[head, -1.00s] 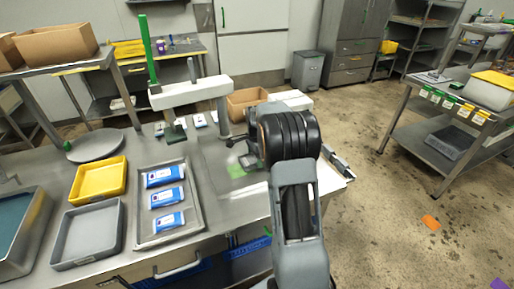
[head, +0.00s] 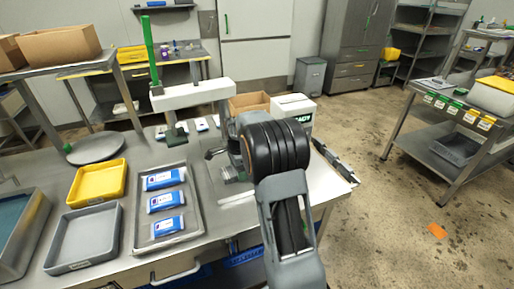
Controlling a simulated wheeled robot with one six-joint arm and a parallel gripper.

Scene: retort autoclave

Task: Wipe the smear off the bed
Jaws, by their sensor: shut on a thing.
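The bed, a flat grey metal plate (head: 208,176), lies on the bench right of the tray, under the white arm of a stand. My gripper (head: 230,174) is low over the plate's right part, partly hidden behind my dark wrist. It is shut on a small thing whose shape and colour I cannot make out. I cannot tell whether that thing touches the plate. No green smear shows on the visible part of the plate; the area under and behind my gripper is hidden.
The white-armed stand (head: 190,96) with a green upright rises behind the plate. A grey tray (head: 194,222) with blue-and-white pouches, a yellow bin (head: 97,182) and a grey bin (head: 82,238) stand left. A white box (head: 294,107) and a cardboard box (head: 249,102) are behind.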

